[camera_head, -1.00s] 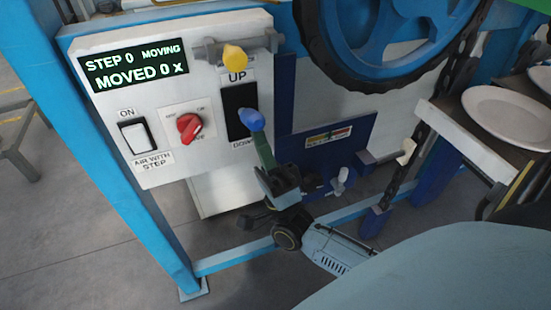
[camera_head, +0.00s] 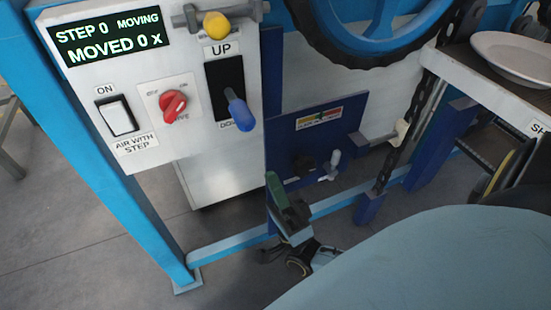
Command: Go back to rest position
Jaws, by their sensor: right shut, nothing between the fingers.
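My right gripper (camera_head: 276,186) shows at the lower middle, its fingers pointing up and closed with nothing between them. It is below and to the right of the blue-tipped lever (camera_head: 239,110) on the white control panel (camera_head: 180,55) and apart from it. The lever sits in a black slot between the labels UP and DOWN, with its tip low. My left gripper is not in view.
The panel carries a display (camera_head: 113,37) reading STEP 0 MOVING, MOVED 0 X, a white switch (camera_head: 117,115), a red knob (camera_head: 173,104) and a yellow knob (camera_head: 216,25). A dark blue plate (camera_head: 338,122) stands behind my gripper. White plates (camera_head: 515,58) lie at right.

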